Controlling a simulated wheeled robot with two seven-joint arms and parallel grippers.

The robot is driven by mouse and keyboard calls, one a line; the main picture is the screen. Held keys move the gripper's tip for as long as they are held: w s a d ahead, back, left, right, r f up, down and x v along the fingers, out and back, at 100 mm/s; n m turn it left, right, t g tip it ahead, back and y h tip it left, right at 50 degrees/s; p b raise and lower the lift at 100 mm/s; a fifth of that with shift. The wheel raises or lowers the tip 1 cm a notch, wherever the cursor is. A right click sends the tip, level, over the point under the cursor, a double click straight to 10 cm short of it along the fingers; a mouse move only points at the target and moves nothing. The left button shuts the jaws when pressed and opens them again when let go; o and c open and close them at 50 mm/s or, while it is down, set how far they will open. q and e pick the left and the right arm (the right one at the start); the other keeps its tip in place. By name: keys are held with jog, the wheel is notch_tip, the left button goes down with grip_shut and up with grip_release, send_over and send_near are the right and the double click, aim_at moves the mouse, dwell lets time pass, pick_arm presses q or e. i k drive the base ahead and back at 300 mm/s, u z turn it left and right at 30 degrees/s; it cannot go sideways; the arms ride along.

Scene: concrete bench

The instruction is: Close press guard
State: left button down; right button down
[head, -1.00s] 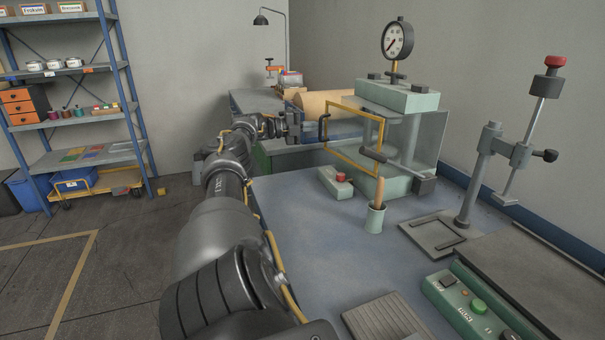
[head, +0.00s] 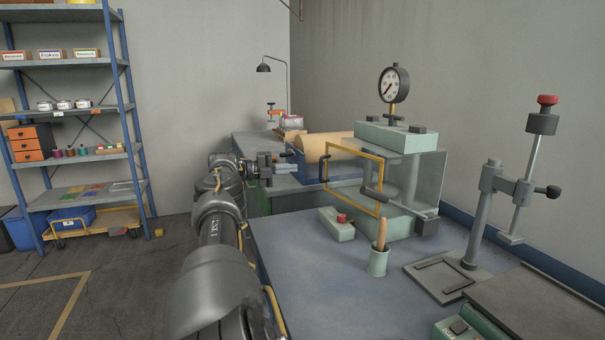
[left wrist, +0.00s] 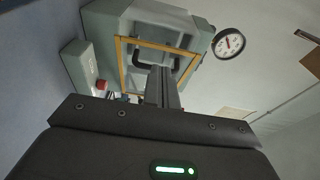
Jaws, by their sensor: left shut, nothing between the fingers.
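The press (head: 395,137) is a pale green block frame with clear side panels and a round dial gauge (head: 394,84) on top. Its guard (head: 381,183) is a clear panel in a yellow frame, standing swung out to the left of the press, with a black handle (head: 323,167) on its left edge. My left gripper (head: 292,160) is shut and empty, just left of the handle with a small gap. In the left wrist view, the shut fingers (left wrist: 163,88) point toward the guard frame (left wrist: 122,65) and its black handle (left wrist: 152,49). My right gripper is not in view.
A red-button box (head: 338,223) and a cup with a wooden-handled tool (head: 378,262) stand on the bench before the press. A lever stand (head: 477,220) is at right. A brown roll (head: 335,149) lies behind the guard. The bench's front left is clear.

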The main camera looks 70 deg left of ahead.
aim_at(376, 214)
jog(key=k, duration=1)
